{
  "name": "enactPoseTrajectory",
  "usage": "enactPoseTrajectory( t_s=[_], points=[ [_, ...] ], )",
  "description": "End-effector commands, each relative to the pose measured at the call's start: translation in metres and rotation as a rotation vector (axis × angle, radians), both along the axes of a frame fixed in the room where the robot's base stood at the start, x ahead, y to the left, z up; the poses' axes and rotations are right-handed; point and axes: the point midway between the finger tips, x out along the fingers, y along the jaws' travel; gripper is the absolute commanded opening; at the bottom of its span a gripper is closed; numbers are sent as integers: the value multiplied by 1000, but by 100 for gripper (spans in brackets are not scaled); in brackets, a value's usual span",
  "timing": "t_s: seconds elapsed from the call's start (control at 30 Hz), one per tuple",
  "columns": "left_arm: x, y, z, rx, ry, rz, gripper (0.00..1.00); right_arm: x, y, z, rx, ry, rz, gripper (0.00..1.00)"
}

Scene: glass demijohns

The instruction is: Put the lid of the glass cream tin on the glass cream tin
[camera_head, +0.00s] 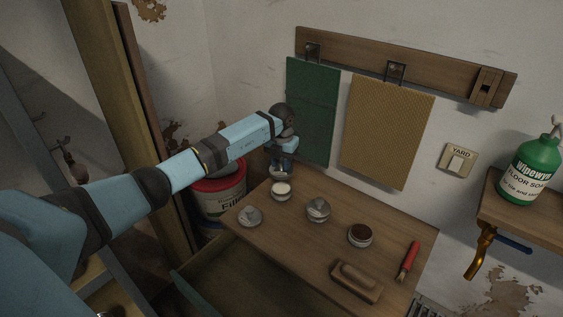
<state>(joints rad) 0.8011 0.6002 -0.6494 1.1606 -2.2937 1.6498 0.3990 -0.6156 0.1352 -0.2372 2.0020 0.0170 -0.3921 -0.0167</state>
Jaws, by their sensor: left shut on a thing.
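My left gripper (281,167) points down over the far left part of the wooden table. It is shut on a small round grey metal lid (280,176), partly hidden by the fingers. An open round tin with pale cream contents (281,190), which looks like the glass cream tin, stands on the table just in front of and below the lid in the picture. Whether the lid is directly above the tin or behind it, I cannot tell. My right gripper is not in view.
On the wooden table (296,235) are a grey metal piece (250,216), another grey tin (318,209), an open tin with brown contents (360,235), a wooden brush or block (356,281) and a red-handled tool (409,259). A red-rimmed bucket (219,198) stands left of the table.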

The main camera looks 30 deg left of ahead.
Motion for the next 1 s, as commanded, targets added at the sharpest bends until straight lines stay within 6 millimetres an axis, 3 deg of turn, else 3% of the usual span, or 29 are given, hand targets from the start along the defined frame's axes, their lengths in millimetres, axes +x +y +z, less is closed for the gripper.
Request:
enactPoseTrajectory(
  t_s=[0.53, 1.0],
  points=[
    [0, 0, -51, 0, -1, 0, 0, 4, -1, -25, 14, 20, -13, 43],
    [0, 0, -62, -1, -1, 1, 0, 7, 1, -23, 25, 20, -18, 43]
  ],
)
